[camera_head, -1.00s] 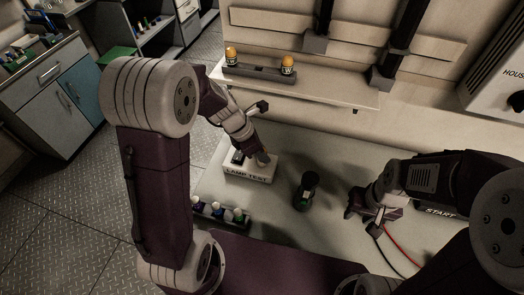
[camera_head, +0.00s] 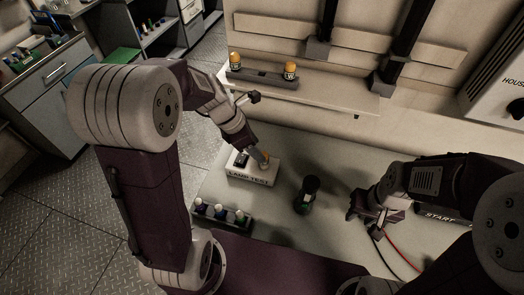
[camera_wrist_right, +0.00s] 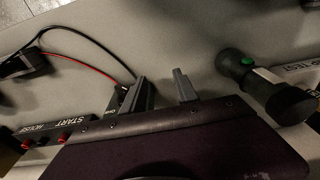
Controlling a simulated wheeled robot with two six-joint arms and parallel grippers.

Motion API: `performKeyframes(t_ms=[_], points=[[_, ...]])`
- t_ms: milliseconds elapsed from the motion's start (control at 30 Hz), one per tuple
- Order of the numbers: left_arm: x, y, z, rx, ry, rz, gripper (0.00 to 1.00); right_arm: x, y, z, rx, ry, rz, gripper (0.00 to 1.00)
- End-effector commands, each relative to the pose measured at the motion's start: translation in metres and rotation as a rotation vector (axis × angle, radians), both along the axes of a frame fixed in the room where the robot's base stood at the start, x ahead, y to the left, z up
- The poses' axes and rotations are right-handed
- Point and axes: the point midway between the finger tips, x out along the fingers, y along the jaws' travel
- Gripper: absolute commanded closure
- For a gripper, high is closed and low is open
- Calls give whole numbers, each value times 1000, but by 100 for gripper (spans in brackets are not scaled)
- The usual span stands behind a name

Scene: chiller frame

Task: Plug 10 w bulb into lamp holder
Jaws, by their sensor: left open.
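The white box marked LAMP TEST (camera_head: 247,178) stands on the bench in the head view, with a dark switch on its left part and a small orange-brown part at its right end. My left gripper (camera_head: 262,155) is at that right end from above, open; whether anything is between its fingers is too small to tell. A rack (camera_head: 222,218) with several small bulbs (camera_head: 219,210) stands at the bench's front left. Which is the 10 W bulb I cannot read. My right gripper (camera_head: 362,212) is open and empty, fingers apart in the right wrist view (camera_wrist_right: 163,92).
A START box (camera_head: 440,214) and red and black wires lie at right. Two orange-topped lamps (camera_head: 290,70) sit on the back shelf.

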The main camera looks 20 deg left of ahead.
Motion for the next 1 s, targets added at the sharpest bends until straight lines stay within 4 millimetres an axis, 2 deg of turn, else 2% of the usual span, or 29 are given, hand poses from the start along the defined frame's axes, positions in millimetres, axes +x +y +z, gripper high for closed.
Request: performKeyframes(t_ms=[33,200,867,967,1000], points=[[-1,3,10,1,-3,1,46,0,0,4,0,0,0,64],[-5,8,21,0,0,1,46,0,0,5,0,0,0,64],[-5,8,21,0,0,0,46,0,0,4,0,0,0,64],[-6,-3,24,1,-9,-34,46,0,0,4,0,0,0,64],[-17,-13,22,7,2,-69,46,0,0,4,0,0,0,64]])
